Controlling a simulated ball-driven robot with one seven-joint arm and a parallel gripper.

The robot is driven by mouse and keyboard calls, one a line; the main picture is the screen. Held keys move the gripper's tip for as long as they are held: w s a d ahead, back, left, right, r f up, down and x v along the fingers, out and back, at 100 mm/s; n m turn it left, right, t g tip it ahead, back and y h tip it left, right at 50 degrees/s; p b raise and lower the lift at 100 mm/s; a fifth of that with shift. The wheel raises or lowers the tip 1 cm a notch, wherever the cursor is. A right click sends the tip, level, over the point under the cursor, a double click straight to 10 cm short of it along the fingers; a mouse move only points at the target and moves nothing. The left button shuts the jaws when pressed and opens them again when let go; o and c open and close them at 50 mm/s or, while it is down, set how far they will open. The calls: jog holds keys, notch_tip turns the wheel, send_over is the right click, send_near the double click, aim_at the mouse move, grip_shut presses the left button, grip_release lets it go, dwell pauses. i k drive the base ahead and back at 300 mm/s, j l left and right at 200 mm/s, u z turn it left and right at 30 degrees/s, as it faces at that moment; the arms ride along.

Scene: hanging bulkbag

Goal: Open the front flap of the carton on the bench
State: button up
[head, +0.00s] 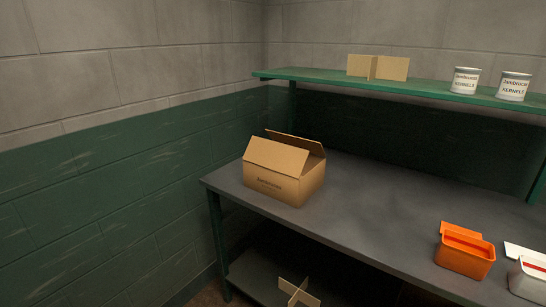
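The brown cardboard carton (284,187) stands on the left end of the grey bench (345,211), close to the left wall. Printing shows on its front face. The front flap (276,156) slants up and back from the front top edge, over the carton's mouth. Another flap (297,141) stands up behind it at the back. The carton's inside is mostly hidden by the flaps. My gripper is not in view.
An orange bin (465,250) and a white bin (528,278) stand at the bench's right. Bench top between them and the carton is clear. A green shelf (420,88) above holds a cardboard divider (378,67) and two cans (465,80). Another divider (297,293) lies below.

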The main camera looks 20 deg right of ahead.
aim_at(289, 160)
jog(key=i+l+z, duration=0.1)
jog(key=i+l, duration=0.15)
jog(key=i, duration=0.15)
jog(key=i+l+z, duration=0.1)
jog(key=i, duration=0.3)
